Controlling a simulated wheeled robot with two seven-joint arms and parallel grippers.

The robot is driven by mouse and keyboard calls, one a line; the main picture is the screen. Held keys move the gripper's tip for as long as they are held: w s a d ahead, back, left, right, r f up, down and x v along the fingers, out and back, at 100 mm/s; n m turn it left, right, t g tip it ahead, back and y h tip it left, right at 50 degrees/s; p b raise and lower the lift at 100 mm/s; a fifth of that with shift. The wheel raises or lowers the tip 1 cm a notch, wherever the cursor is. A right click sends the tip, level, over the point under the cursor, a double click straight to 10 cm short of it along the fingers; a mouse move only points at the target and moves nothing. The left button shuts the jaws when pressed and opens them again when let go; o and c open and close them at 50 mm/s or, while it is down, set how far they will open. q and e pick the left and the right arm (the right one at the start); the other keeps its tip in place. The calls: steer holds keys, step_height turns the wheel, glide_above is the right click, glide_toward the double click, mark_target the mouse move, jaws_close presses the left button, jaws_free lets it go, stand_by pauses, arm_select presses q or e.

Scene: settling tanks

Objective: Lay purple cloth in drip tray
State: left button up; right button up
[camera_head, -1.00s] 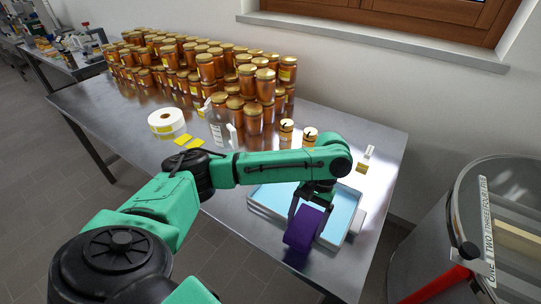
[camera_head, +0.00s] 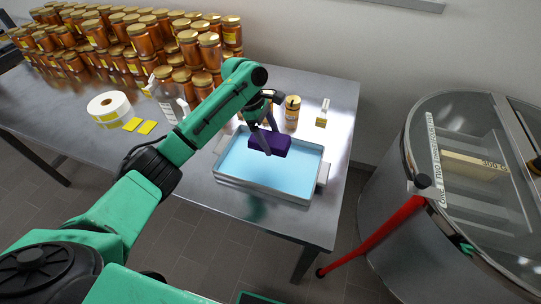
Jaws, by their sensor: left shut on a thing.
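The purple cloth (camera_head: 274,143) is a thick folded block, held in my left gripper (camera_head: 266,140). The gripper is shut on it. The cloth appears over the far middle part of the drip tray (camera_head: 262,197), a shallow metal tray with a light blue inside. I cannot tell whether the cloth touches the tray's floor. My left arm comes in from the lower left. My right gripper is not seen clearly; only a small green part shows at the bottom edge.
Many honey jars (camera_head: 130,40) stand at the back left of the steel table (camera_head: 200,170). A large steel tank (camera_head: 390,215) with a red handle (camera_head: 375,238) stands right.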

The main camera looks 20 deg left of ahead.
mark_target(275, 165)
arm_select(q)
step_height(275, 165, down, 9)
steer(key=shift+f, duration=0.1)
steer(key=o, duration=1.1)
steer(key=b+v, duration=0.1)
steer(key=v, duration=1.1)
steer(key=shift+d+b, duration=0.1)
steer(key=shift+b, duration=0.25)
